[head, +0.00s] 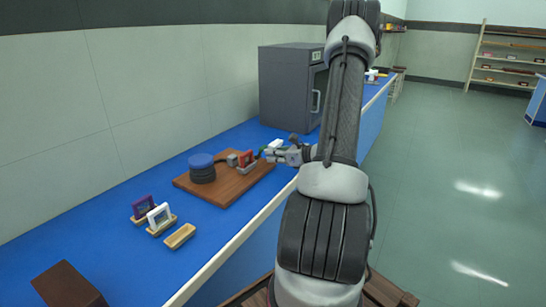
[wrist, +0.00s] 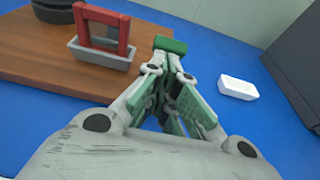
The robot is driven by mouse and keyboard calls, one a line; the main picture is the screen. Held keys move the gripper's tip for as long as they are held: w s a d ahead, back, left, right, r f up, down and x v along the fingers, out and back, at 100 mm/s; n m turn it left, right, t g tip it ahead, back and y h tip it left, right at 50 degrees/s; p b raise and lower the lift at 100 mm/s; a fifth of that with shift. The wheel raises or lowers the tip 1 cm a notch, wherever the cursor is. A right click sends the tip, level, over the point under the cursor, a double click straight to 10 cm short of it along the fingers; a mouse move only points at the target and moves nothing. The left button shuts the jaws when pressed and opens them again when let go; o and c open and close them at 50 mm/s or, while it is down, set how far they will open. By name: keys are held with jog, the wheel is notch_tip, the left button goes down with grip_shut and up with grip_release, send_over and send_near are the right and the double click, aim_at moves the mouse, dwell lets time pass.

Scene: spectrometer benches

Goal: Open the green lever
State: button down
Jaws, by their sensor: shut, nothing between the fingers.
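The green lever (wrist: 170,45) shows in the wrist view as a short green bar at the right edge of the wooden board, just beyond my fingertips. Its lower part is hidden behind the fingers. My gripper (wrist: 169,72) is shut and empty, with its tips close to the bar; I cannot tell whether they touch it. In the head view my gripper (head: 268,154) reaches in from the right beside the board (head: 222,193), and the lever is barely visible there. A red frame (wrist: 105,28) stands upright in a grey holder (wrist: 102,56) on the board, left of the lever.
A blue-topped round black piece (head: 202,168) stands on the board. A white block (wrist: 238,88) lies right of my gripper. A grey cabinet (head: 285,85) stands behind. Purple (head: 143,207) and white (head: 159,216) frames, an empty holder (head: 180,236) and a brown block (head: 68,285) are nearer.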

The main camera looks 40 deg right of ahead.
aim_at(264, 147)
jog(key=shift+w+r+g, duration=0.15)
jog(key=shift+r+g, duration=0.25)
jog(key=shift+g, duration=0.1)
jog(key=shift+w+a+r+g+h, duration=0.2)
jog(key=shift+w+r+g+h, duration=0.1)
jog(key=shift+r+g+h, duration=0.25)
jog(key=g, duration=0.1)
jog(key=w+r+g+h, duration=0.1)
jog(key=g, duration=0.1)
jog(key=shift+w+a+r, duration=0.25)
jog(key=shift+w+a, duration=0.05)
jog(key=g, duration=0.1)
jog(key=w+g, duration=0.1)
jog(key=r+g+h, duration=0.1)
jog(key=shift+w+a+g, duration=0.25)
jog(key=shift+w+a, duration=0.05)
jog(key=shift+w, duration=0.05)
jog(key=shift+w+a, duration=0.1)
jog(key=shift+w, duration=0.35)
jog(key=shift+r, duration=0.85)
